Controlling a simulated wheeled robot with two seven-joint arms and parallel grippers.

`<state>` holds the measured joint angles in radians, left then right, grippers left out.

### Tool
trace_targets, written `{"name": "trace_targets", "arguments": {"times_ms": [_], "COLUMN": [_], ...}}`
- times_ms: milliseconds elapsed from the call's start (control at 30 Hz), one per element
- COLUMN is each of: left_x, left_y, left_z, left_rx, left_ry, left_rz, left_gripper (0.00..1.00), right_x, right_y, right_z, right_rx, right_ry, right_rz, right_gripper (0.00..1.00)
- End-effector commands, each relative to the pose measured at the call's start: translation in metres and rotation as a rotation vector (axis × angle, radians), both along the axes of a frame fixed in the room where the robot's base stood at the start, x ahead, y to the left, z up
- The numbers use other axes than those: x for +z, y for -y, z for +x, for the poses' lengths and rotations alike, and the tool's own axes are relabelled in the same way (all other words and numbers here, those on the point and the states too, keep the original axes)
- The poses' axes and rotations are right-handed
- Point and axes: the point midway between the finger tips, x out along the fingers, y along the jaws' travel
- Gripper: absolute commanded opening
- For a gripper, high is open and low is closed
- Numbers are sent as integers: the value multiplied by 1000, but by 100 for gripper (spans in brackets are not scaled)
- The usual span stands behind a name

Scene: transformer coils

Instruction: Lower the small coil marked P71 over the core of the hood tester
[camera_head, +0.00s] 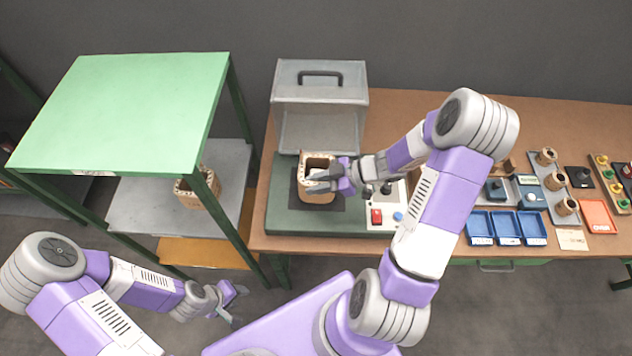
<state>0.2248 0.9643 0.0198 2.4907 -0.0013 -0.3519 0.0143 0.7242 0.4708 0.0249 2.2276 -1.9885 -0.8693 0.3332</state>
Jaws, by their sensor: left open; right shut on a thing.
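The hood tester has a dark green base (281,222) on the brown bench, with its grey hood (343,88) standing open at the back. My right gripper (325,180) is shut on a squarish brown coil (317,198) above the tester's black pad (336,204). No marking on this coil can be read. The core is hidden, and I cannot tell whether the coil is around it or above it. My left gripper (238,304) is open and empty, low in front of the bench and away from the tester.
Another brown coil (190,198) sits on the grey lower shelf (145,210) of the green-topped rack (130,105). Blue trays (507,228), small coils (556,180) and an orange tray (599,216) occupy the bench's right. A red button (377,216) is on the tester's panel.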

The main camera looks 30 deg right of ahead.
Motion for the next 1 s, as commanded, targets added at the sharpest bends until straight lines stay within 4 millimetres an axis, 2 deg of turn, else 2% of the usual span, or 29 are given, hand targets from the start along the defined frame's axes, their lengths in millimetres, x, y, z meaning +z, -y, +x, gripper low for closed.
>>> {"name": "trace_targets", "arguments": {"times_ms": [367, 400, 567, 933, 967, 1000], "left_x": [-7, -6, -6, -6, -6, -6], "left_y": [0, 0, 0, 0, 0, 0], "left_z": [0, 0, 0, 0, 0, 0], "left_rx": [0, 0, 0, 0, 0, 0], "left_ry": [0, 0, 0, 0, 0, 0], "left_rz": [0, 0, 0, 0, 0, 0], "left_gripper": [43, 43, 43, 43, 43, 43], "right_x": [-13, -11, -11, -10, -11, -11], "right_y": [0, 0, 0, 2, 3, 3], "right_z": [0, 1, 1, 3, 3, 3], "right_rx": [1, 1, -1, -6, -7, -7], "right_ry": [3, 3, 3, 8, 5, 5], "right_rz": [1, -1, -1, -5, -5, -5], "right_gripper": [0, 32, 55, 55, 44, 47]}}
